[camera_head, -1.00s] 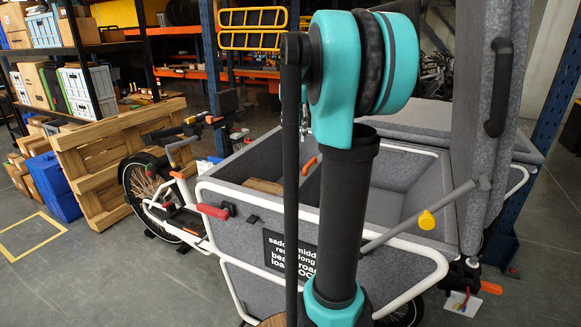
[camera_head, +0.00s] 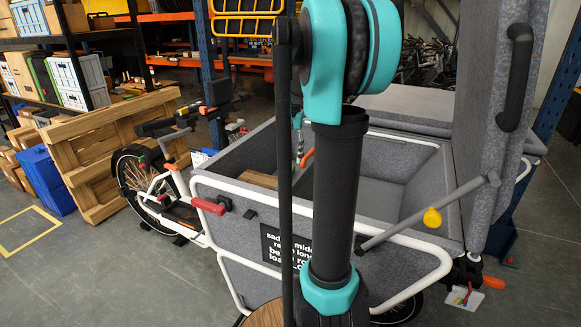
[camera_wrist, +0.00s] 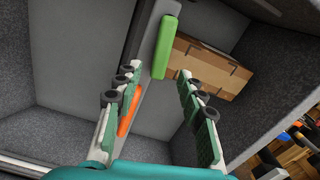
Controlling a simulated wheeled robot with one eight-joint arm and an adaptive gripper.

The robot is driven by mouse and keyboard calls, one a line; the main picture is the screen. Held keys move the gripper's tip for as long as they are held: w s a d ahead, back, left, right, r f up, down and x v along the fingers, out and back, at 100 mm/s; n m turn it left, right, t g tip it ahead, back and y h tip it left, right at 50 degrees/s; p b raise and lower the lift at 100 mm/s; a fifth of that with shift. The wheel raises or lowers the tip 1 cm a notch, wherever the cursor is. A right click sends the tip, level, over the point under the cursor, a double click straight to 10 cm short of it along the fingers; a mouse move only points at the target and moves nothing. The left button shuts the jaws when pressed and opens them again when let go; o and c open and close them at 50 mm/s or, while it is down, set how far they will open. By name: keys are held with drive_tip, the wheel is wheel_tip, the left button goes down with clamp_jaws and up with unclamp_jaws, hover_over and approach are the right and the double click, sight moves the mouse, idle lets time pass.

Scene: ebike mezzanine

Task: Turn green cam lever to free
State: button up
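The green cam lever (camera_wrist: 165,47) shows in the wrist view as a long bright green handle on a grey bar inside the cargo box. It lies ahead of my gripper (camera_wrist: 157,82), near the upper middle. My gripper is open, with one finger on each side and nothing between the tips. It looks apart from the green lever. An orange lever (camera_wrist: 128,110) sits on the same bar, close beside the left finger.
The grey cargo box (camera_head: 235,215) has a white tube frame. A red handle (camera_head: 207,205), an orange handle (camera_head: 307,157) and a bar with a yellow knob (camera_head: 432,217) are on it. A cardboard box (camera_wrist: 208,68) lies inside. A raised grey panel (camera_head: 490,120) stands at right.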

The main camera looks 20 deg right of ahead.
sight(290, 168)
drive_tip(key=shift+f, duration=2.4)
clamp_jaws()
